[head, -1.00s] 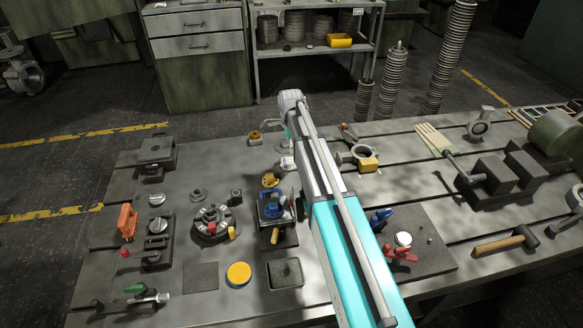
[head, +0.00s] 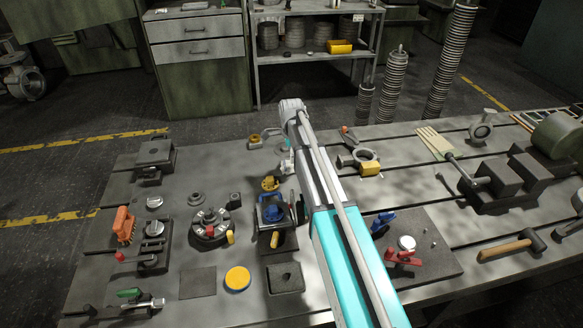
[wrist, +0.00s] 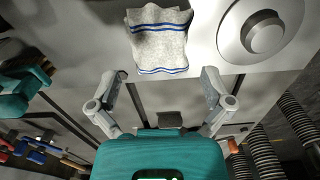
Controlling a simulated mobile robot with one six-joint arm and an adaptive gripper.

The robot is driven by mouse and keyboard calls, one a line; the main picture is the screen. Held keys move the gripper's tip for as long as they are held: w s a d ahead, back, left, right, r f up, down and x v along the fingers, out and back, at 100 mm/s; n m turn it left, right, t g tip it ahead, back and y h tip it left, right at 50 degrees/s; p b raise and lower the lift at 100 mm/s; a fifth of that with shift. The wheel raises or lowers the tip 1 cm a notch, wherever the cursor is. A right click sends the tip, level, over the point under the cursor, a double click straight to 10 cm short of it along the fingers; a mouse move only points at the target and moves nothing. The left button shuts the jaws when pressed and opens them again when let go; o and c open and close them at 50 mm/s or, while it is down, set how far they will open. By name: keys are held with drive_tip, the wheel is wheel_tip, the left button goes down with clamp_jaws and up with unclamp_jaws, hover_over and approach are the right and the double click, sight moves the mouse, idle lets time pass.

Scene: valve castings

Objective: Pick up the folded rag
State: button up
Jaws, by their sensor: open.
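The folded rag (wrist: 159,42) is grey-white with blue stripes along two edges. It lies flat on the grey table at the top middle of the wrist view. My gripper (wrist: 163,88) is open and empty, with its two fingers spread wide. In that view the rag lies beyond the fingertips, roughly centred between them, and nothing touches it. In the head view I cannot make out the rag; my arm covers part of the table there.
A round grey flanged part (wrist: 264,33) lies close to the rag's right. A ring-shaped casting with a yellow block (head: 370,169) lies right of my arm. A blue-topped fixture (head: 272,213), a yellow disc (head: 237,279) and a hammer (head: 506,248) also occupy the table.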

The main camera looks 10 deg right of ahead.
sight(292, 166)
drive_tip(key=shift+d+f+b, duration=0.15)
drive_tip(key=shift+f+b, duration=2.15)
drive_tip(key=shift+f, duration=0.15)
drive_tip(key=c, duration=1)
